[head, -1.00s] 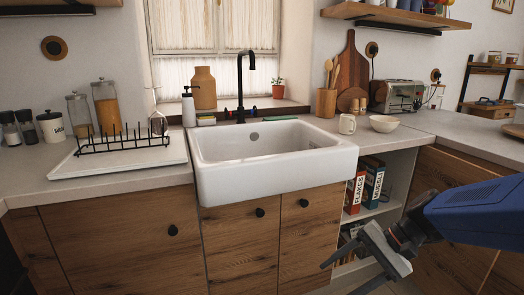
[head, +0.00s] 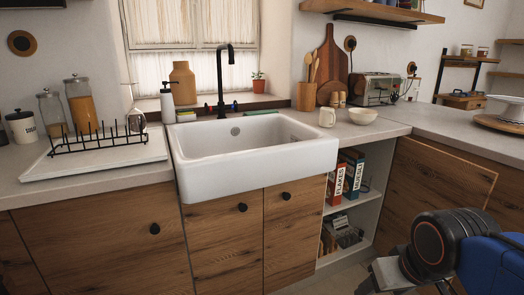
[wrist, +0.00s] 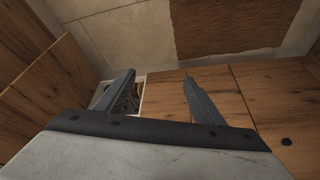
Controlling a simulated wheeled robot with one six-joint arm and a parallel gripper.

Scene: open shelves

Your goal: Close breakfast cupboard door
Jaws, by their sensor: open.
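The breakfast cupboard stands open right of the sink. Its white shelves (head: 366,212) hold a red FLAKES box (head: 334,187), a dark MUESLI box (head: 353,176) and smaller packs below. Its wooden door (head: 437,185) appears swung out to the right, partly hidden by my arm. My gripper is low in front of the cupboard in the head view, its fingers mostly out of frame. In the wrist view my gripper (wrist: 160,98) is open and empty, with the shelf contents (wrist: 124,98) behind its left finger and a wooden panel, probably the door (wrist: 48,92), to the left.
The white sink (head: 255,165) is above two shut cabinet doors with dark knobs. A mug (head: 327,117), a bowl (head: 363,116) and a toaster (head: 373,90) stand on the counter. A brown rug (wrist: 235,25) lies on the tiled floor, which looks clear.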

